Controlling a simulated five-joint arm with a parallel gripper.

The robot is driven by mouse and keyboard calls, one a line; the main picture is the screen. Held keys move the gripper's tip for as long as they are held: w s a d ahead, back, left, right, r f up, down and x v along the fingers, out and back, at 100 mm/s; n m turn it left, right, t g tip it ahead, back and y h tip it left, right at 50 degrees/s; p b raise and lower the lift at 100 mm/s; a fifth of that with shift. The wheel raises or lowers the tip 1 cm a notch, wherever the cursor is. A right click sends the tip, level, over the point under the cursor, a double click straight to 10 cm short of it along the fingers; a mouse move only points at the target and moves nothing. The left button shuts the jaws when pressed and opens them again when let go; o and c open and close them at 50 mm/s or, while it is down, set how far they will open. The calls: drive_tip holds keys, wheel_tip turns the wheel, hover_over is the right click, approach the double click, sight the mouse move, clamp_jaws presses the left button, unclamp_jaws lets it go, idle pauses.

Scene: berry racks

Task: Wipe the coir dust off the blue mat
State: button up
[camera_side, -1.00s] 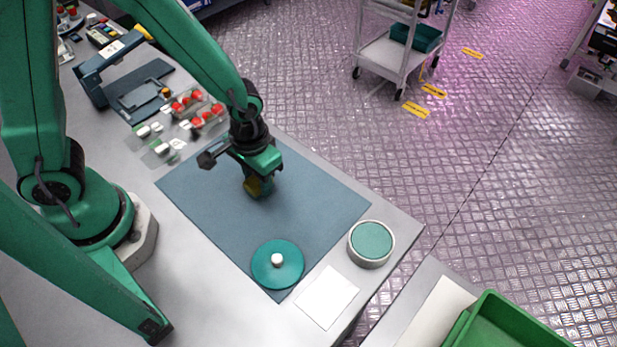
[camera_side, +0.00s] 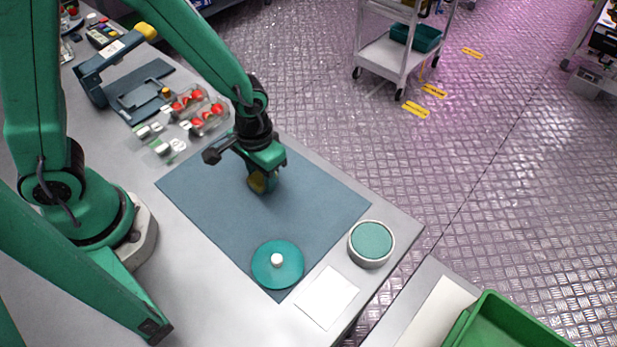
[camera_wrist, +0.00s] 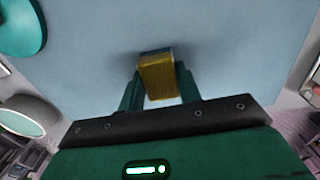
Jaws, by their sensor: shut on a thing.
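The blue mat (camera_side: 315,210) lies flat on the grey bench. It also fills most of the wrist view (camera_wrist: 225,40). My gripper (camera_side: 262,187) is over the far part of the mat, pointing down. It is shut on a yellow sponge block (camera_wrist: 158,78) with a darker edge, held between both fingers. In the side view the sponge (camera_side: 256,182) is low at the mat; a soft shadow surrounds it in the wrist view, and I cannot tell whether it touches. I can make out no coir dust on the visible mat; the part under the gripper is hidden.
A teal disc with a white knob (camera_side: 265,275) overlaps the mat's near corner. A round teal-topped tin (camera_side: 371,243) and a white card (camera_side: 327,297) lie beside the mat. Clear punnets with red berries (camera_side: 208,118) stand beyond its far left edge. The mat's middle is clear.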

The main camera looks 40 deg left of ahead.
sight(289, 205)
drive_tip(key=shift+d, duration=3.8)
drive_tip(key=shift+a+r, duration=0.1)
drive_tip(key=shift+a, duration=5.65)
wheel_tip(289, 205, up, 8)
drive_tip(key=shift+d, duration=0.15)
